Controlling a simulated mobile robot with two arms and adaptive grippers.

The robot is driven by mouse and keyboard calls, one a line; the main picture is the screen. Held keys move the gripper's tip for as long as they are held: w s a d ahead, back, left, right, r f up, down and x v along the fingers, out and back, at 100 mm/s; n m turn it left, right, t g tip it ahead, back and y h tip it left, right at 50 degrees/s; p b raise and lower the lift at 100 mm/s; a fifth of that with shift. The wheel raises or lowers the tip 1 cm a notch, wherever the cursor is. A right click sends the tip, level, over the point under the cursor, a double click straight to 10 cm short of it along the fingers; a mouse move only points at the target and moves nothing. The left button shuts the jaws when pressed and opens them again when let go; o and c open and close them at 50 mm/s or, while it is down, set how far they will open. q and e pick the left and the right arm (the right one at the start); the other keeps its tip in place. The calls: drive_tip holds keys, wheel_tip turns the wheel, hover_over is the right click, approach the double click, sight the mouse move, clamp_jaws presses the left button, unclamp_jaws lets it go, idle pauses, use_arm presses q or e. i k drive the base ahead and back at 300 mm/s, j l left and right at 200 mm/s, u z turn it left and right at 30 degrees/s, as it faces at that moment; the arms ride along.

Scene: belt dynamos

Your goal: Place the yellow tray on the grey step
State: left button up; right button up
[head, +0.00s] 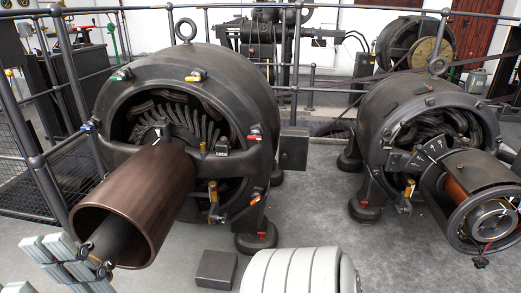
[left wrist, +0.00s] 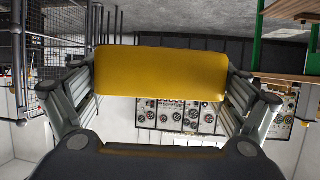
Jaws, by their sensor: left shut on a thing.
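The yellow tray (left wrist: 160,82) is in the left wrist view, seen as a plain yellow block face across the upper middle. My left gripper (left wrist: 161,72) is shut on it, with one jointed grey finger at each end of the tray. The tray does not show in the head view. A small dark grey block (head: 215,268), which looks like the grey step, lies on the floor at the bottom of the head view; its visible top is bare. My right gripper is in neither view.
A large dark dynamo (head: 232,95) with a brown pulley (head: 170,190) stands left of and behind the block. A second dynamo (head: 395,120) stands at right. Pale grey bars (head: 45,262) are at bottom left. Railings (head: 295,60) run behind. Grey floor (head: 310,200) is clear between the dynamos.

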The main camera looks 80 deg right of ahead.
sight(211, 259)
drive_tip(key=z, duration=1.6)
